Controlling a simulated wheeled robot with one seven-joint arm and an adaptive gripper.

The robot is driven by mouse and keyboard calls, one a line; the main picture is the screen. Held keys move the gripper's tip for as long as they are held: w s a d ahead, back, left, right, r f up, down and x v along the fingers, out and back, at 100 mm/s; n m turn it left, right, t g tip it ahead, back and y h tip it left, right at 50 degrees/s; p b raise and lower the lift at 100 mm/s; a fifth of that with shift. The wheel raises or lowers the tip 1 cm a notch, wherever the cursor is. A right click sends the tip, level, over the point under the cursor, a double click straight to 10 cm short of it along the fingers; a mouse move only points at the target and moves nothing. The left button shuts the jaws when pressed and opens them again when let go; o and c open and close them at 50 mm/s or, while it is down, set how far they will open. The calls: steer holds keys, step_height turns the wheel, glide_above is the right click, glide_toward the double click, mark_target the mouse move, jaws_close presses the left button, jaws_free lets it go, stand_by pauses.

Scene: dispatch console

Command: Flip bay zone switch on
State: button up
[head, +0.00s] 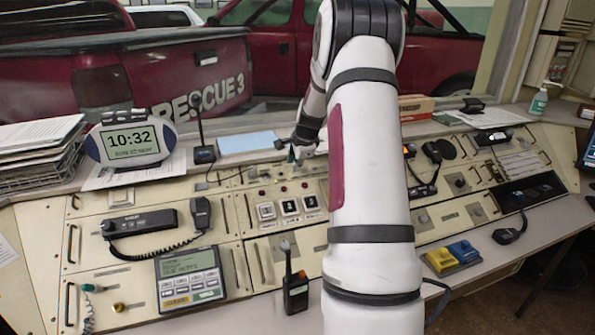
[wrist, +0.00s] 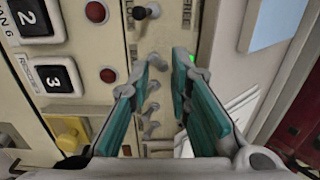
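My gripper (wrist: 166,66) is open, with its two teal-padded fingers apart and nothing held between them. In the wrist view a row of small metal toggle switches (wrist: 152,107) runs down a cream panel strip, between and below the fingers. A black-tipped lever (wrist: 147,12) stands above the fingertips on the same strip. I cannot read which one is the bay zone switch, or tell the toggles' positions. In the head view my gripper (head: 299,150) is low over the back of the console (head: 235,225); my arm hides part of the panel there.
Red indicators (wrist: 108,75) and numbered buttons (wrist: 52,77) lie left of the strip, with a yellow button (wrist: 68,132) below. In the head view, a desk microphone (head: 204,154) and an oval clock (head: 130,140) stand to the left. A handheld radio (head: 295,292) stands in front.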

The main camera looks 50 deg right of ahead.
steer(key=shift+p+v, duration=1.05)
steer(key=shift+v, duration=1.15)
